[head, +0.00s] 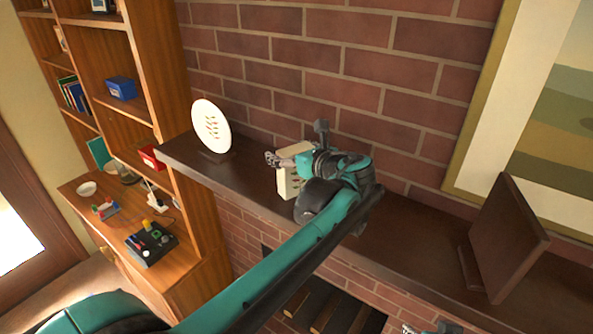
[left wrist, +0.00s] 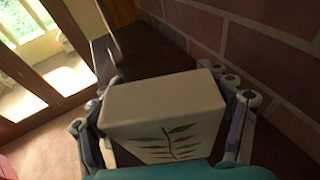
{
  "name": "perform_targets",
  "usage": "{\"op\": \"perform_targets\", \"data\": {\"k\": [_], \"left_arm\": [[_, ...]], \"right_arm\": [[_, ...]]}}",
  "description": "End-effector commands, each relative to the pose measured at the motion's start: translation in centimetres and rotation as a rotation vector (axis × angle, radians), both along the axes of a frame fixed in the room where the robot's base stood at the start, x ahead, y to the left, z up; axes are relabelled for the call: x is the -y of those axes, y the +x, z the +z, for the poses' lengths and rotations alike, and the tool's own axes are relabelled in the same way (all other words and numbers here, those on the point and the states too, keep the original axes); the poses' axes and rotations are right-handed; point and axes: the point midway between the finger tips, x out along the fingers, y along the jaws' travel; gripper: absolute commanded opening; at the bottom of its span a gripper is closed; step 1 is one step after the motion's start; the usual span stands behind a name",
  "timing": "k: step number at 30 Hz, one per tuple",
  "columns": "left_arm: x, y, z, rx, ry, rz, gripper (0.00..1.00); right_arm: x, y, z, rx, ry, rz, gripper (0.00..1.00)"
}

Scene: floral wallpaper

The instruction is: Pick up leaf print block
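The leaf print block is a cream block with green and red leaves on one face. In the head view the leaf print block (head: 289,184) is at the mantel's front edge, partly hidden by my left gripper (head: 277,158). In the left wrist view the block (left wrist: 165,108) is between the fingers of my left gripper (left wrist: 163,78), one finger along each side. The fingers are very close to its sides; I cannot tell whether they press on it or whether it rests on the mantel. A grey piece, likely my right gripper (head: 444,326), shows at the bottom edge.
A white oval plate (head: 211,126) with a leaf pattern stands on the dark mantel (head: 408,222), left of the block. A brown panel (head: 508,238) stands on its right part. A brick wall (head: 330,60) rises close behind. A wooden shelf unit and desk (head: 205,240) are at left.

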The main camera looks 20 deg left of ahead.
Motion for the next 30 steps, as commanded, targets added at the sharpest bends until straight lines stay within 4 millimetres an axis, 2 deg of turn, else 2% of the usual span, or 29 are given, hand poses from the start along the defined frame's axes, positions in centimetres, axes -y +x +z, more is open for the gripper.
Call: {"op": "perform_targets", "data": {"k": [1, 3, 19, 23, 26, 27, 30], "left_arm": [[0.0, 0.0, 0.0, 0.000, 0.000, 0.000, 0.55], [0.0, 0.0, 0.0, 0.000, 0.000, 0.000, 0.38], [0.0, 0.0, 0.5, 0.000, -0.001, 0.001, 0.36], [0.0, 0.0, 1.8, 0.000, 0.000, 0.001, 0.35], [0.0, 0.0, 3.5, 0.000, 0.000, 0.000, 0.35], [0.3, 0.0, 4.3, 0.000, 0.000, -0.001, 0.35], [2.9, 0.1, 5.5, -0.001, 0.000, -0.004, 0.35]], "right_arm": [[0.0, 0.0, 0.0, 0.000, 0.000, 0.000, 0.53], [0.0, 0.0, 0.0, 0.000, 0.000, 0.000, 0.53], [0.0, 0.0, -0.2, 0.000, 0.000, 0.000, 0.53], [0.0, 0.0, -0.5, 0.000, 0.000, 0.000, 0.53], [0.0, 0.0, -1.0, 0.000, 0.000, 0.000, 0.53], [0.0, 0.0, -1.2, 0.000, 0.000, 0.000, 0.53], [0.0, 0.0, -1.7, 0.000, 0.000, 0.000, 0.53]]}}
